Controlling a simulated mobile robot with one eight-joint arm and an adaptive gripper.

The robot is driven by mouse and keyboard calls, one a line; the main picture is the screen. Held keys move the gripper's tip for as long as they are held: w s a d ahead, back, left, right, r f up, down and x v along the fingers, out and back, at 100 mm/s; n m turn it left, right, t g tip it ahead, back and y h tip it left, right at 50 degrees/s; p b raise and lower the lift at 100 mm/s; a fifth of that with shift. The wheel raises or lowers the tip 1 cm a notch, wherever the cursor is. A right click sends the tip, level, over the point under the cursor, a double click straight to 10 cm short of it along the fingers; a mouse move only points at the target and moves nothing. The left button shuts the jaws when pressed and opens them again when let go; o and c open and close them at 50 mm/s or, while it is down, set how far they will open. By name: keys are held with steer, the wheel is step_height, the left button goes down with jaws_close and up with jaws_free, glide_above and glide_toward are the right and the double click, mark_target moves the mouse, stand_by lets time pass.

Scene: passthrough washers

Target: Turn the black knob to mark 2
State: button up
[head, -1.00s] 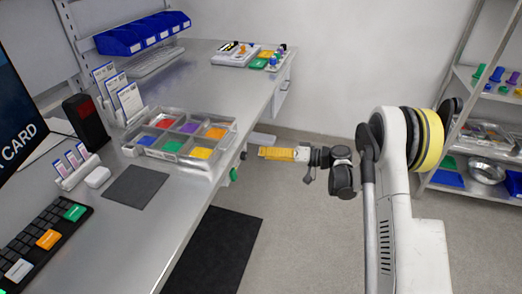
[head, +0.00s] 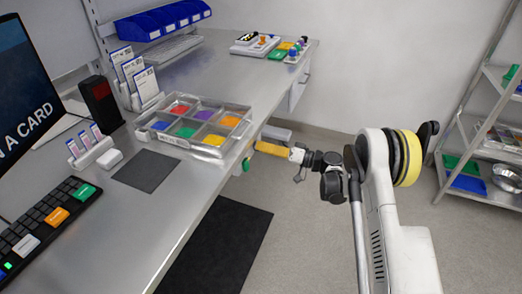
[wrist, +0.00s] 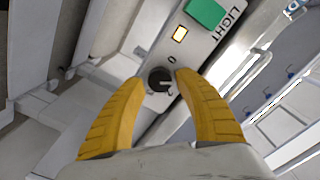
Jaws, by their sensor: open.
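The black knob (wrist: 159,80) shows in the wrist view on a grey panel, below a mark that looks like 0. Its pointer line is too small to read with certainty, and no mark 2 can be made out. My gripper (wrist: 156,76) is open, with its two yellow fingers on either side of the knob. I cannot tell whether they touch it. In the head view my gripper (head: 256,146) points left at the bench's front edge, and the knob is hidden there.
A sorting tray (head: 165,137) with coloured compartments stands on the bench (head: 178,205) above. A dark mat (head: 222,240) lies on the floor.

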steer(key=shift+w+a, duration=0.1)
steer(key=shift+a, duration=0.15)
jaws_close()
steer(key=m, duration=1.1)
steer(key=shift+m, duration=0.3)
stand_by(0.6)
